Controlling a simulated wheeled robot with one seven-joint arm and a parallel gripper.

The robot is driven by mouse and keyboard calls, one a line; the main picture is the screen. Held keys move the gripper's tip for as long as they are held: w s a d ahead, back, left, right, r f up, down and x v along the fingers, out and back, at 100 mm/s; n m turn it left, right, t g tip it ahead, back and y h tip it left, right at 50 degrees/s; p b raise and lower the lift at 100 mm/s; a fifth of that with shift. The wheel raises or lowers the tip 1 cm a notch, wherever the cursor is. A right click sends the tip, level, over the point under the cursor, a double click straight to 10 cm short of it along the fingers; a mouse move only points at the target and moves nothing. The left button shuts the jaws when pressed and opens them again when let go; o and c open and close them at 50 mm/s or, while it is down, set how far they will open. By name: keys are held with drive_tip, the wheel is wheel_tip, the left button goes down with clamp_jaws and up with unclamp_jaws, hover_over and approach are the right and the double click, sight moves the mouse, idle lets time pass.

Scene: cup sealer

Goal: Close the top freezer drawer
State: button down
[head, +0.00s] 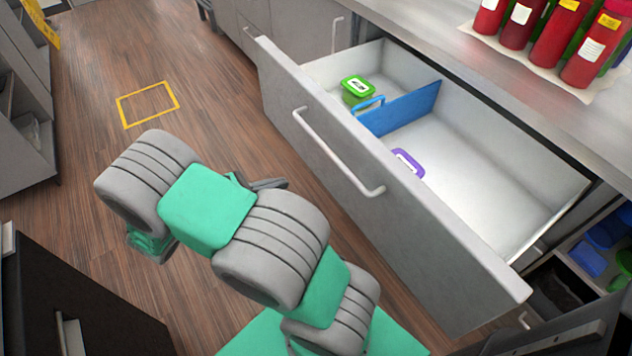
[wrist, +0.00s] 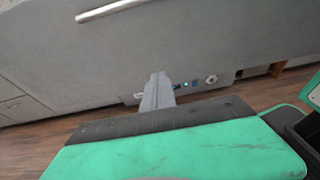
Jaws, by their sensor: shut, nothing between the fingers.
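The top drawer (head: 400,225) is pulled well out from under the counter, with its grey front panel facing my arm. A long metal bar handle (head: 338,152) runs along the panel. My gripper (head: 268,184) is in front of the panel, partly hidden by my own wrist. In the wrist view the shut, empty fingers (wrist: 157,85) point toward the grey panel (wrist: 150,50), below the handle (wrist: 108,11). I cannot tell whether the fingertips touch the panel.
Inside the drawer are a green-lidded container (head: 357,89), a blue divider (head: 405,107) and a purple-rimmed item (head: 408,160). Red bottles (head: 560,35) stand on the counter (head: 440,35). Wooden floor (head: 90,95) is clear at left; a dark cabinet (head: 80,290) stands lower left.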

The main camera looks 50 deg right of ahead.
sight(332, 166)
drive_tip(key=x, duration=0.4)
drive_tip(key=r+x, duration=0.1)
drive_tip(key=x, duration=0.3)
drive_tip(key=b+x, duration=0.1)
drive_tip(key=x, duration=0.4)
drive_tip(key=shift+d+r, duration=0.15)
drive_tip(key=shift+d, duration=0.15)
drive_tip(key=shift+s+d, duration=0.1)
drive_tip(key=shift+d, duration=0.25)
